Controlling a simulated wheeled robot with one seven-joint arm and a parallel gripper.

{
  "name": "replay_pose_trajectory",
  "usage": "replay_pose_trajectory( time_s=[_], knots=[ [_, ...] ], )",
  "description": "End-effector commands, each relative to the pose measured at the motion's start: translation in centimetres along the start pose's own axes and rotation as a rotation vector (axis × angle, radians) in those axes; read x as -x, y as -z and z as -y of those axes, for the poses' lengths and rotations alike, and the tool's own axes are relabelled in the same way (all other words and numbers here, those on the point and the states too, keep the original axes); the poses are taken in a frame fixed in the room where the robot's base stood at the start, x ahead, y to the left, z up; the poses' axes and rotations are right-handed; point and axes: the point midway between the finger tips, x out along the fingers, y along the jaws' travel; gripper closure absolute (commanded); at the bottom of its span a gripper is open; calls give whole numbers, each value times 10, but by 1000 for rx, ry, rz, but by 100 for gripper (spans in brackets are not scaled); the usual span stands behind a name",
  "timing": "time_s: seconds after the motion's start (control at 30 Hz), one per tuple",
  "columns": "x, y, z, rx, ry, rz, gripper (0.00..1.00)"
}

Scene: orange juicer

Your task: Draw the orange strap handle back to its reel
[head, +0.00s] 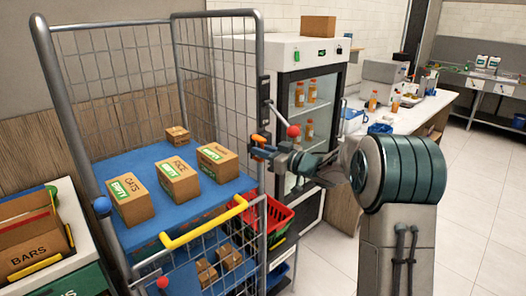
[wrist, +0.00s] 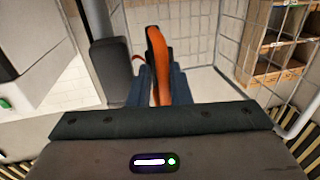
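The orange strap handle (wrist: 158,60) is a narrow upright loop in the middle of the wrist view. My gripper (wrist: 160,84) has a blue-grey finger close on each side of it and appears shut on it. In the head view the orange handle (head: 260,139) shows small at the tip of my gripper (head: 258,147), beside the cage trolley's right front post. A dark box on that post (head: 264,88), higher up, looks like the reel; a dark grey block (wrist: 110,72) left of the handle in the wrist view may be the same. The strap itself cannot be made out.
The wire cage trolley (head: 151,34) holds cartons on a blue shelf (head: 150,228). A yellow bar (head: 204,222) crosses its front. A red-knobbed lever (head: 293,131) stands close behind my gripper, near the bottle fridge (head: 283,55). Red baskets (head: 277,216) are below. Floor at right is clear.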

Motion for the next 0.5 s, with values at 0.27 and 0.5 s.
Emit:
replay_pose_trajectory(
  time_s=[0.27,0.5],
  knots=[
    [37,-2,-3,3,-10,1,85],
    [92,-3,-2,3,-8,1,85]
  ],
)
